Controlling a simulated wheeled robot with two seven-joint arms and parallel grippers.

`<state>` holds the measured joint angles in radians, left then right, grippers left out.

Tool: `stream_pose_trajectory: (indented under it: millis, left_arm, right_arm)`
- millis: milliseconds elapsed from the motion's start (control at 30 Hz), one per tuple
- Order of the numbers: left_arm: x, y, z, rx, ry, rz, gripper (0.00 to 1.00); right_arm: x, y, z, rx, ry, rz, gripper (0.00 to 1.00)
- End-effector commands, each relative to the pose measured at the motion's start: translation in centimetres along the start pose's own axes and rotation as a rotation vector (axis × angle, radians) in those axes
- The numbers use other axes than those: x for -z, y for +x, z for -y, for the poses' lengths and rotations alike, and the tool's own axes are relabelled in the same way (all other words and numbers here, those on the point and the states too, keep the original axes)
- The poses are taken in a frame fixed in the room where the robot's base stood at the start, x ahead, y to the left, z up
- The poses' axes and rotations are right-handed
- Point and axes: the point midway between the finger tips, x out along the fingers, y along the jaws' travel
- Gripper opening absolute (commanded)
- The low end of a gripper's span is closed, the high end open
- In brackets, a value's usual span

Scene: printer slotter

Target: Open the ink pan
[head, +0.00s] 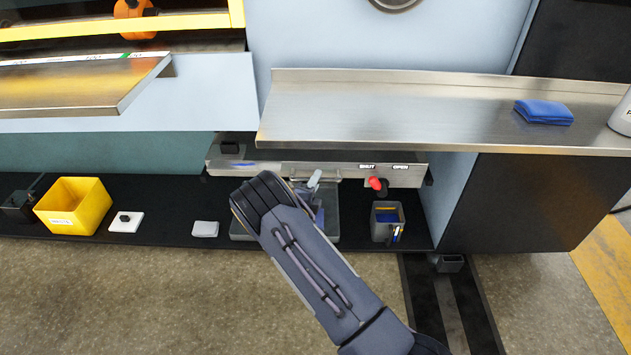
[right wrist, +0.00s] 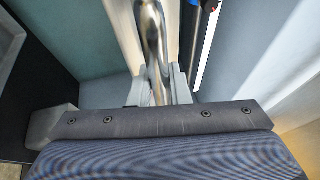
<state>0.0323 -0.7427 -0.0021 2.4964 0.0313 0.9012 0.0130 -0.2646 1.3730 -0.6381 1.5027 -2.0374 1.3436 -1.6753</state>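The ink pan (head: 265,168) is a flat metal drawer front under the steel shelf. A bar handle (head: 297,178) runs along its front, and it also shows in the right wrist view (right wrist: 152,25). A red-knobbed lever (head: 376,183) hangs at the pan's right, below the SHUT label and left of the OPEN label. My right gripper (head: 314,180) is at the handle. In the right wrist view its fingers (right wrist: 160,85) sit close on both sides of the bar and look shut on it; the tips are partly hidden. My left gripper is out of view.
A steel shelf (head: 420,105) overhangs the pan, with a folded blue cloth (head: 544,112). The floor in front (head: 150,300) is clear.

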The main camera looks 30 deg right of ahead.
Motion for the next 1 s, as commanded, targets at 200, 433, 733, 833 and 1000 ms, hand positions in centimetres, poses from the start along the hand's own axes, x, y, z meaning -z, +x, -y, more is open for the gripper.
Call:
stream_pose_trajectory:
  millis: [200, 433, 733, 833, 1000]
  left_arm:
    - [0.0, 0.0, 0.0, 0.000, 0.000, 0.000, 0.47]
    - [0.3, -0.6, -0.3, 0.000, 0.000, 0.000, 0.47]
    - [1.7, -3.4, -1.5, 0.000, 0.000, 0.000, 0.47]
    - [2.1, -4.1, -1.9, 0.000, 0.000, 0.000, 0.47]
    - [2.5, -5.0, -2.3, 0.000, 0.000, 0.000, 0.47]
  right_arm:
    - [0.0, 0.0, 0.0, -0.001, 0.000, 0.000, 0.00]
    - [0.4, -1.1, 0.4, -0.002, -0.003, 0.001, 0.00]
    - [2.9, -7.4, 2.1, -0.002, -0.008, 0.006, 0.00]
    - [4.0, -10.0, 2.6, -0.003, -0.008, 0.006, 0.00]
    - [5.8, -14.1, 3.3, -0.001, -0.006, 0.005, 0.00]
